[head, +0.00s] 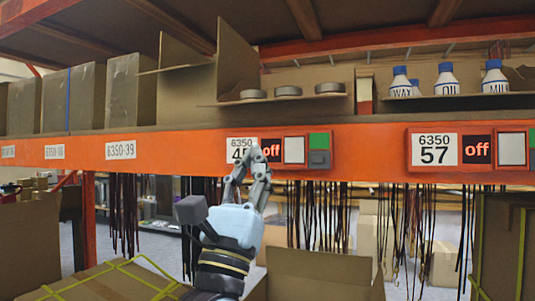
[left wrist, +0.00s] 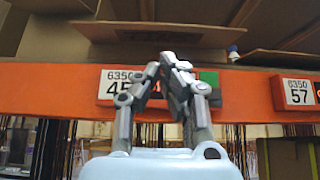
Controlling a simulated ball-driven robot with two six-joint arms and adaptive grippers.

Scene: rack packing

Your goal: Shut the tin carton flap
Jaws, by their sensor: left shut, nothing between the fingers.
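The tin carton (head: 310,78) stands open on the shelf, with grey tins (head: 288,91) showing above its low front edge. A tall brown flap (head: 237,60) stands up at its left side. A front cardboard strip (head: 230,103) runs below the tins; in the left wrist view, cardboard (left wrist: 150,33) overhangs the orange beam. My left gripper (head: 258,152) is shut and empty, pointing up in front of the beam at the 45 label, below the carton and apart from its flaps. The gripper also shows in the left wrist view (left wrist: 168,62). My right gripper is not in view.
The orange shelf beam (head: 370,150) crosses behind my left gripper and carries labels and button boxes. A carton with white bottles (head: 447,80) stands to the right, closed brown cartons (head: 85,98) to the left. Dark cords (head: 320,215) hang below. An open box (head: 318,275) is low in front.

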